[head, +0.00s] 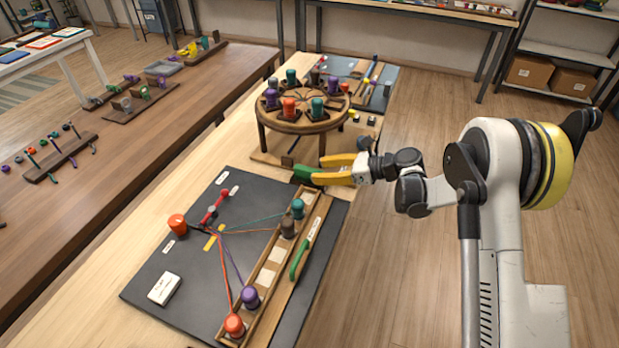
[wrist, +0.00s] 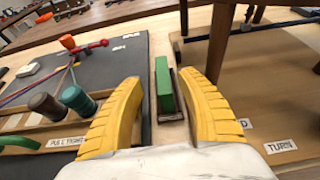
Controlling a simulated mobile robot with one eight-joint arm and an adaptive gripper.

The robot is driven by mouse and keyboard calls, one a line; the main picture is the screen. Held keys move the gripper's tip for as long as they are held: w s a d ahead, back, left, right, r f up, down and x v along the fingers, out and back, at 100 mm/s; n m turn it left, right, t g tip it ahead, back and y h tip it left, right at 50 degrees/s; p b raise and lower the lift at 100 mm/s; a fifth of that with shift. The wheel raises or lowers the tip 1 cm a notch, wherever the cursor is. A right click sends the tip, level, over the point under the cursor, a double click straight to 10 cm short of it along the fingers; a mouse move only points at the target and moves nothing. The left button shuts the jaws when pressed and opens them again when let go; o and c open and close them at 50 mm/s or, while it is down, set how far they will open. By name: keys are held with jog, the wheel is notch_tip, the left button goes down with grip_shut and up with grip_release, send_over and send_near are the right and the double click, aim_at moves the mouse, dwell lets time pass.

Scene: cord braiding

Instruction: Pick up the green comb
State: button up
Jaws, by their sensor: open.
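A flat green piece, which looks like the green comb (wrist: 163,85), stands on edge in a narrow dark holder (wrist: 181,95) in the wrist view. Its teeth cannot be made out. In the head view green also shows at the tips of my gripper (head: 322,169), partly hidden by the fingers. My gripper (wrist: 160,82) is open, with its yellow fingers spread to the left and right of the green piece. Gaps show on both sides, so the fingers do not close on it.
A dark braiding board (head: 190,262) with colored bobbins and cords lies at the front. A curved green handle (head: 300,258) lies along its rail. A round wooden stand (head: 303,122) with several bobbins rises close behind my gripper; one leg (wrist: 220,40) is near the right finger.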

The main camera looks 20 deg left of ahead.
aim_at(311, 170)
jog(key=b+x, duration=0.1)
jog(key=x, duration=0.1)
jog(key=b+x, duration=0.1)
jog(key=x, duration=0.1)
jog(key=shift+w+a+f, duration=0.25)
jog(key=shift+r, duration=0.15)
grip_shut()
